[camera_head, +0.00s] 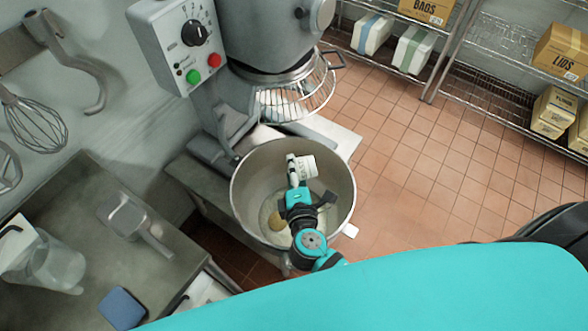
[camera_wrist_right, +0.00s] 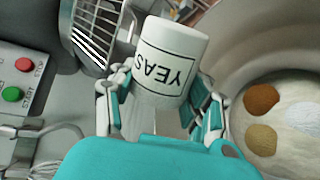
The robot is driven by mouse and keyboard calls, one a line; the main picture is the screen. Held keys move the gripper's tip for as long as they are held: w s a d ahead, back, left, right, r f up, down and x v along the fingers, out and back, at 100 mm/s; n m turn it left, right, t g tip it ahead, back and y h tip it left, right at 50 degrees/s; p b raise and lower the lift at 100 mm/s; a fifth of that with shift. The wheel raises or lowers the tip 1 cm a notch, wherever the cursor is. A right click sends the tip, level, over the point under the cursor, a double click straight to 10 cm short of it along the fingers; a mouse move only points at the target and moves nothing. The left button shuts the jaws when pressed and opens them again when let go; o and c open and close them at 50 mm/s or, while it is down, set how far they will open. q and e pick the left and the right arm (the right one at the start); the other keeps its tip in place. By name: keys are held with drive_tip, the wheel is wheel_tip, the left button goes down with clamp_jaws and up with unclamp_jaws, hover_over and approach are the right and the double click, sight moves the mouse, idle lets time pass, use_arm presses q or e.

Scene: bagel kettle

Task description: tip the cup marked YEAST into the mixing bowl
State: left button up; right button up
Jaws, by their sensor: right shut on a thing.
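The white cup (camera_wrist_right: 168,62) marked YEAS, its last letter out of sight, is gripped between the fingers of my right gripper (camera_wrist_right: 160,100). Its lettering is upside down in the right wrist view. In the head view, the cup (camera_head: 307,166) is over the inside of the steel mixing bowl (camera_head: 345,188), held by my right gripper (camera_head: 298,172). The cup looks tilted there; I cannot see whether anything is left in it. In the right wrist view, the bowl holds a brown heap (camera_wrist_right: 262,98), a tan heap (camera_wrist_right: 261,139) and white powder (camera_wrist_right: 304,117). My left gripper is out of view.
The mixer (camera_head: 265,40) with its wire guard (camera_head: 310,95) stands right behind the bowl. A steel table (camera_head: 90,190) at the left carries a clear jug (camera_head: 55,262), a scoop (camera_head: 135,220) and a blue pad (camera_head: 122,308). Open tiled floor (camera_head: 440,180) lies right.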

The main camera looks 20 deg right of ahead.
idle(0.5)
drive_tip(key=shift+d+f+b, duration=0.1)
drive_tip(key=shift+f+b, duration=0.05)
drive_tip(key=shift+b, duration=0.15)
drive_tip(key=m+b, duration=0.1)
drive_tip(key=m, duration=0.1)
drive_tip(key=d+m+y+b, duration=0.1)
drive_tip(key=b, duration=0.1)
drive_tip(key=f+m+y+b, duration=0.1)
drive_tip(key=m, duration=0.1)
drive_tip(key=shift+s+d+m+b, duration=0.15)
drive_tip(key=shift+d+m+b, duration=0.1)
drive_tip(key=shift+m+b, duration=0.05)
drive_tip(key=shift+d+r+m+t+y+b, duration=0.1)
drive_tip(key=shift+d+m+t+y+b, duration=0.15)
drive_tip(key=shift+m+y+b, duration=0.4)
drive_tip(key=shift+d+r+m, duration=0.15)
drive_tip(key=shift+r+m, duration=0.1)
drive_tip(key=shift+m, duration=0.7)
drive_tip(key=shift+r, duration=0.1)
